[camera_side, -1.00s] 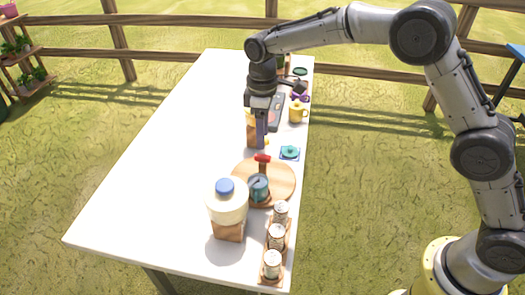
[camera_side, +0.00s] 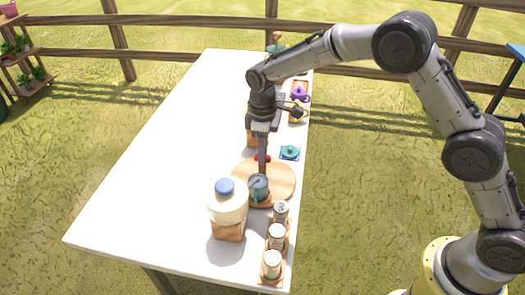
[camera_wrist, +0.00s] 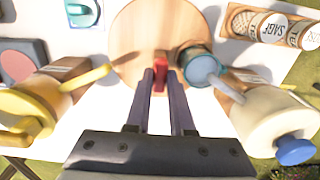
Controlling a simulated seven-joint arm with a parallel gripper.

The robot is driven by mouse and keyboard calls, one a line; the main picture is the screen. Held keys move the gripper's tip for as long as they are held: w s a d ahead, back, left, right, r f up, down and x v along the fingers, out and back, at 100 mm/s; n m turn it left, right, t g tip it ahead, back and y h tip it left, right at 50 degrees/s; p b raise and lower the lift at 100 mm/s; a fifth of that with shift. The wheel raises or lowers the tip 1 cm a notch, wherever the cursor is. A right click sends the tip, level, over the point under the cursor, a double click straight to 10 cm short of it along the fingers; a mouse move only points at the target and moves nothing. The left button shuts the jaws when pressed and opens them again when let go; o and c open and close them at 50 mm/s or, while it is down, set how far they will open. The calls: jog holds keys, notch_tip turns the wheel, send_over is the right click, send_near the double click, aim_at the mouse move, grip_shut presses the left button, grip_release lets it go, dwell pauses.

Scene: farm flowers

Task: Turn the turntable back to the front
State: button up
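The round wooden turntable (camera_side: 284,181) lies flat on the white table, and its disc also fills the top middle of the wrist view (camera_wrist: 140,35). A red handle (camera_wrist: 160,70) stands at its edge, mostly hidden behind my fingers in the side view. A blue-grey mug (camera_side: 258,189) is on the turntable and shows right of the handle in the wrist view (camera_wrist: 199,68). My gripper (camera_wrist: 162,76) points down at the handle, its fingers apart with the red handle between or just beyond their tips. Contact cannot be told.
A dispenser jar with a blue lid (camera_side: 227,205) stands left of the turntable. Spice jars (camera_side: 276,237) sit on a rack at the front right. The table's left half is clear.

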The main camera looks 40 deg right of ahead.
grip_shut()
dwell(1.0)
jog(key=shift+r+n, duration=0.1)
jog(key=shift+n, duration=0.4)
jog(key=shift+w+n, duration=0.1)
jog(key=shift+n, duration=6.1)
jog(key=shift+r+n, duration=0.1)
jog(key=shift+n, duration=1.7)
jog(key=shift+a+n, duration=0.1)
jog(key=shift+n, duration=0.4)
jog(key=o, duration=0.6)
grip_release()
